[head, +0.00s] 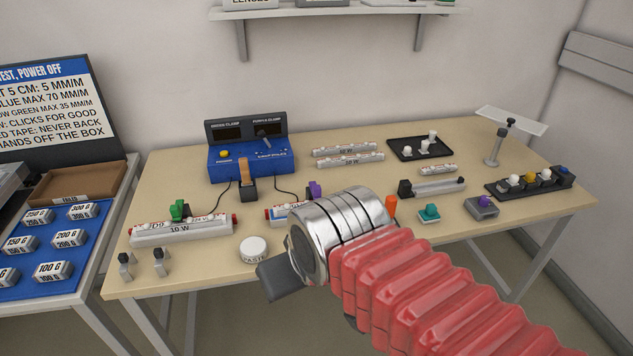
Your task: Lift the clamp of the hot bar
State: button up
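A white bar (182,231) with red ends, marked 10 W, lies at the table's front left, with a green clamp (178,210) on it. A second bar (276,213) lies near the middle, mostly hidden behind my arm. A purple clamp (315,190) shows just above my arm, apparently at that bar; their contact is hidden. Nothing legible shows which bar is hot. My gripper (276,280) is a dark grey end over the table's front edge, below the second bar and right of the first. Its finger gap does not show.
A blue box (226,165) with two dark displays and an orange-brown lever stands behind, with wires running forward. A white round tin (254,250) is close by my gripper. Two small clips (160,262) stand front left. More bars (348,150) and a black tray (394,154) lie behind.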

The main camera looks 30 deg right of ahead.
aim_at(315, 189)
jog(key=i, duration=1)
